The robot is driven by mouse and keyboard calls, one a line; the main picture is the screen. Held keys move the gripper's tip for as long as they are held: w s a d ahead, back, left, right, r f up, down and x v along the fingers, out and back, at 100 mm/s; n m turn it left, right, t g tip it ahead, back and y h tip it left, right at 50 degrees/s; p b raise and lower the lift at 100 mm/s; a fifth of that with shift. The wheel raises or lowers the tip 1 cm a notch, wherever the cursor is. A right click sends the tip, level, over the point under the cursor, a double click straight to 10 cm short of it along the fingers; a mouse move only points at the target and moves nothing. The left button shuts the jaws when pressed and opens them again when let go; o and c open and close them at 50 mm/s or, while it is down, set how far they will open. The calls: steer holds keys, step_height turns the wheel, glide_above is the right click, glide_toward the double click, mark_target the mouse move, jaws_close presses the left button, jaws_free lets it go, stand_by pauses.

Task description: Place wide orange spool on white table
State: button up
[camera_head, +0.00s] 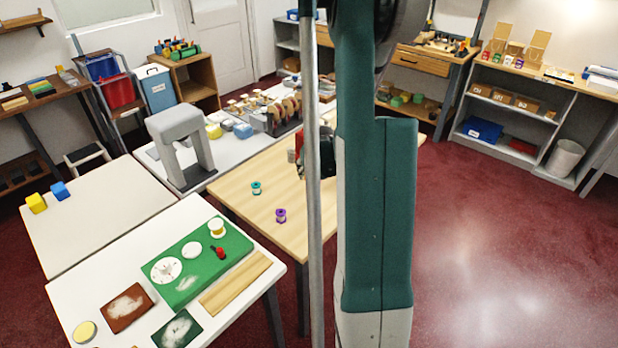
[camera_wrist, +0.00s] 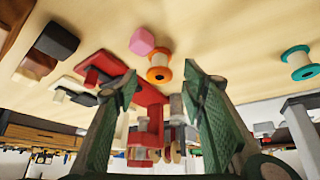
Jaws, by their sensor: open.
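In the wrist view an orange spool (camera_wrist: 159,74) with a pale core stands on the pale wooden table (camera_wrist: 225,25). My gripper (camera_wrist: 160,80) is open, its green fingers on either side of the spool in the picture. A gap shows between spool and fingers; the depth is hard to judge. In the head view my arm hides the spool and most of my gripper. White tables stand at the left: one in front (camera_head: 66,300) with a green board, one behind it (camera_head: 100,215) with two small blocks. I cannot tell which one the task means.
A pink block (camera_wrist: 142,41) is close beside the orange spool. A red object (camera_wrist: 150,100) and dark blocks (camera_wrist: 56,41) lie nearby. A teal spool (camera_head: 256,188) and a purple spool (camera_head: 281,215) stand on the wooden table. The rear white table has much bare surface.

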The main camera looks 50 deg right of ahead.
mark_target(309, 172)
steer(key=shift+x, duration=1.55)
steer(key=shift+c, duration=0.3)
steer(key=c, duration=0.8)
